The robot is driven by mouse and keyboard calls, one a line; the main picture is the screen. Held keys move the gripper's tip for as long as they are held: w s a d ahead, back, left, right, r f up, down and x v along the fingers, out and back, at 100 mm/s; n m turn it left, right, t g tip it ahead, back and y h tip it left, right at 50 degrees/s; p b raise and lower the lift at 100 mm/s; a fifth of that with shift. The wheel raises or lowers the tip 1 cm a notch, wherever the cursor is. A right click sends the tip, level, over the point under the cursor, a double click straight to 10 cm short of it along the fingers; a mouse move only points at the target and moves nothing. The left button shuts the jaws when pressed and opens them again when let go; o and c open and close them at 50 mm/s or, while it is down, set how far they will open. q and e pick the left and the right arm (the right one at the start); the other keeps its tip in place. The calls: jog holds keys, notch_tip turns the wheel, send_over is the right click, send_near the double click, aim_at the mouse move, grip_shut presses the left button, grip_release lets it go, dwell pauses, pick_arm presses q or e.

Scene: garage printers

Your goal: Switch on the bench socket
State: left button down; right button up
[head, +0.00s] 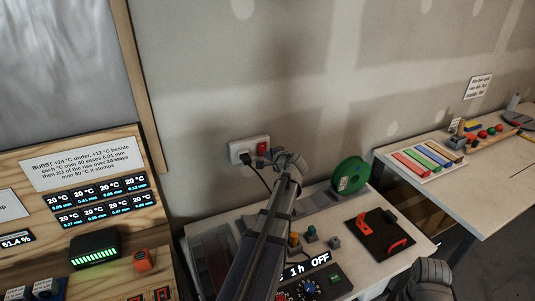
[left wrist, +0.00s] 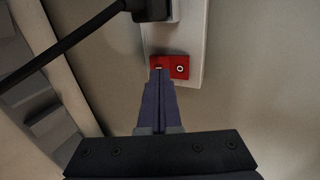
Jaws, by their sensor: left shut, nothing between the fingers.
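The bench socket (head: 241,151) is a white wall plate above the bench with a black plug and cable in its left part. Its red rocker switch (head: 262,148) sits at the right end. In the left wrist view the red switch (left wrist: 181,67) shows a small round mark on its right half. My left gripper (head: 292,160) is shut and empty, just below and right of the switch in the head view. In the left wrist view its fingertips (left wrist: 161,72) overlap the switch's left half; I cannot tell whether they touch it. My right gripper (head: 430,283) is partly in view at the lower right.
The bench below holds a green spool (head: 350,175), a black tray with red parts (head: 380,235) and a display reading "1 h OFF" (head: 305,266). A wooden panel with temperature displays (head: 100,197) stands at left. Another table (head: 470,185) is at right.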

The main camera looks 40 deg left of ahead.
pick_arm(q)
jog(key=p+v, duration=0.4)
jog(key=v, duration=0.8)
jog(key=shift+d+f, duration=0.2)
jog(key=shift+d, duration=0.05)
pick_arm(e)
jog(key=r, duration=0.2)
jog(key=d+r, duration=0.1)
jog(key=r, duration=0.1)
jog(key=shift+r, duration=0.25)
pick_arm(q)
jog(key=b+x, duration=0.6)
jog(key=x, duration=0.8)
jog(key=shift+f, duration=0.3)
pick_arm(e)
notch_tip(320, 180, down, 6)
jog(key=a, duration=0.1)
jog(key=shift+a+f, duration=0.15)
jog(key=shift+a, duration=0.1)
